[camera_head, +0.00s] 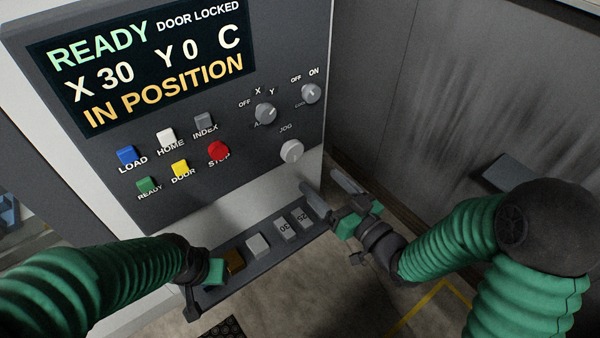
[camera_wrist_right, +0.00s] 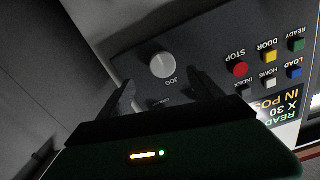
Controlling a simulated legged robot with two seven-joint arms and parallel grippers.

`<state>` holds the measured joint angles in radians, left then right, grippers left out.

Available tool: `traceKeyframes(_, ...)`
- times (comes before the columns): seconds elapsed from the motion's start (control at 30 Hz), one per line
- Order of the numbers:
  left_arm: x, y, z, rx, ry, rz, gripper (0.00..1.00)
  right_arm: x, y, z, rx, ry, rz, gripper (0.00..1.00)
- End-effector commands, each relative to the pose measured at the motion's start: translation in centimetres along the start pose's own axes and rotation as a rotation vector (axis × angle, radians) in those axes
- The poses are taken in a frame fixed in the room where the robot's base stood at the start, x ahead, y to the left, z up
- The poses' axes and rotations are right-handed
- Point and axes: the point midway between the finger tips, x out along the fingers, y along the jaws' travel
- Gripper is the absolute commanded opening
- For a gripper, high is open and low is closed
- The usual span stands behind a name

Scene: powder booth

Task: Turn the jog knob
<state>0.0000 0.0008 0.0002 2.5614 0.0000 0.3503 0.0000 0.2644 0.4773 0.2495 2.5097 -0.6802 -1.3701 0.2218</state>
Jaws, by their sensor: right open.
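The jog knob (camera_head: 291,151) is a round, light grey knob at the lower right of the dark control panel, below the word JOG. In the right wrist view the jog knob (camera_wrist_right: 162,65) lies ahead, between and beyond the fingertips. My right gripper (camera_head: 331,190) is open and empty, below and to the right of the knob, apart from it. My left gripper (camera_head: 203,280) is low at the front left, by the tray under the panel; its fingers are not clear enough to judge.
The panel display (camera_head: 150,65) reads READY, DOOR LOCKED, X 30, Y 0, C, IN POSITION. Two selector knobs (camera_head: 265,113) sit above the jog knob. A red STOP button (camera_head: 218,151) and several others are to the left. A tray (camera_head: 262,262) with several blocks juts out below.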

Motion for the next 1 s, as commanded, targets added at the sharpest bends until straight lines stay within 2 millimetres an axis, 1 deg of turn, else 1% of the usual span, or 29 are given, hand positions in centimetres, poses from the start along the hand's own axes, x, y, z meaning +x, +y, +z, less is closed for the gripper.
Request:
traceKeyframes(0.03, -0.3, 0.0, -0.1, 0.000, 0.003, 0.000, 0.36, 1.5, -0.3, -0.4, 0.000, 0.003, -0.006, 0.75)
traceKeyframes(0.1, -1.5, 0.0, -0.5, 0.000, 0.003, 0.000, 0.36, 3.4, -0.4, -0.8, 0.003, 0.000, -0.005, 0.75)
traceKeyframes(0.2, -2.2, 0.0, -0.6, 0.000, 0.003, 0.000, 0.36, 5.9, -0.4, -0.7, 0.003, -0.001, -0.004, 0.75)
traceKeyframes(0.3, -2.7, 0.0, -0.8, 0.000, 0.003, 0.000, 0.36, 7.7, -0.4, -0.6, 0.002, -0.002, -0.003, 0.75)
traceKeyframes(0.43, -3.0, 0.0, -0.8, 0.000, 0.003, 0.000, 0.36, 9.0, -0.3, -0.5, 0.000, -0.001, -0.001, 0.75)
traceKeyframes(0.7, -2.9, 0.0, -0.8, 0.000, 0.002, 0.000, 0.36, 9.2, -0.1, -0.3, 0.000, 0.000, -0.001, 0.75)
traceKeyframes(0.73, -2.9, 0.0, -0.8, 0.000, 0.002, 0.000, 0.36, 9.2, -0.1, -0.3, 0.000, 0.000, -0.001, 0.74)
traceKeyframes(0.77, -2.9, 0.0, -0.8, 0.000, 0.002, 0.000, 0.36, 9.2, -0.1, -0.3, 0.001, 0.000, 0.000, 0.70)
traceKeyframes(1.0, -2.9, 0.0, -0.8, 0.000, 0.003, 0.000, 0.36, 9.3, -0.1, -0.3, 0.000, 0.000, 0.001, 0.39)
